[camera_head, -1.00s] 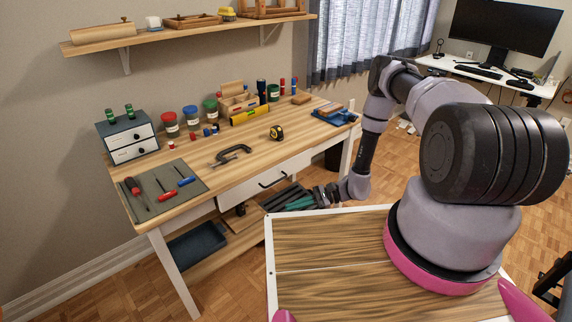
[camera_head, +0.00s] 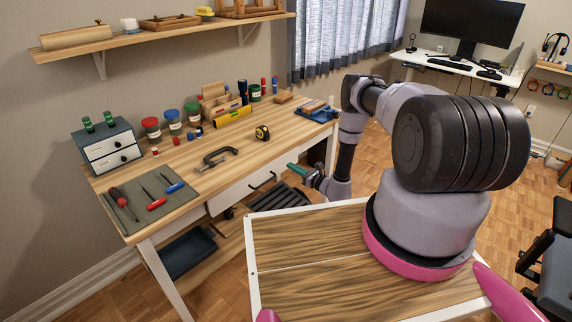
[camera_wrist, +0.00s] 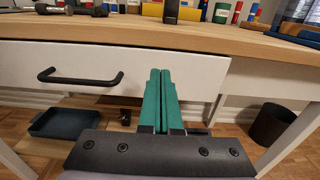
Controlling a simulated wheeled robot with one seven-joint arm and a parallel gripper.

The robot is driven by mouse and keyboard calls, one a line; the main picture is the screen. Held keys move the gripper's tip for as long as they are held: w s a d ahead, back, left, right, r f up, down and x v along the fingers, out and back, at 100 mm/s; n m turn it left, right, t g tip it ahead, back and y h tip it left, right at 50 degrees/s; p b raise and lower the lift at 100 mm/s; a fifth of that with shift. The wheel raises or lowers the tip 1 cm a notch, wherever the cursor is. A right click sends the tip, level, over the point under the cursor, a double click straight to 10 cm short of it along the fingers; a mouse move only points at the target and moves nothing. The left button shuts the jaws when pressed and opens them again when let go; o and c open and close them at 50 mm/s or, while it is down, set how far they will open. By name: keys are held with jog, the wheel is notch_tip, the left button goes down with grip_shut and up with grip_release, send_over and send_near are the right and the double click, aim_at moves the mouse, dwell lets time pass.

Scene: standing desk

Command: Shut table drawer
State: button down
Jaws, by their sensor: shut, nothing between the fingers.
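The workbench (camera_head: 192,152) has a white drawer (camera_head: 235,192) under its top, with a black bar handle (camera_head: 262,180). No drawer interior shows; I cannot tell whether a small gap remains. In the wrist view the drawer front (camera_wrist: 60,62) fills the left and middle under the wooden edge, with the handle (camera_wrist: 80,76) at left. My gripper (camera_head: 291,167) has teal fingers, shut and empty. In the wrist view the fingertips (camera_wrist: 160,72) point at the right part of the drawer front, right of the handle. Contact with it cannot be told.
Tools lie on the bench: a black clamp (camera_head: 217,158), a tape measure (camera_head: 262,133), screwdrivers on a grey mat (camera_head: 185,203). A dark tray (camera_head: 187,252) sits on the lower shelf. A dark bin (camera_wrist: 273,124) stands at right. A wood-topped white-edged surface (camera_head: 310,228) is in front of me.

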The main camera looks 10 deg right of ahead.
aim_at(281, 159)
jog(key=shift+x, duration=2.1)
jog(key=x, duration=0.4)
jog(key=shift+w+a+r, duration=0.1)
jog(key=shift+w+r, duration=0.05)
jog(key=shift+r, duration=0.05)
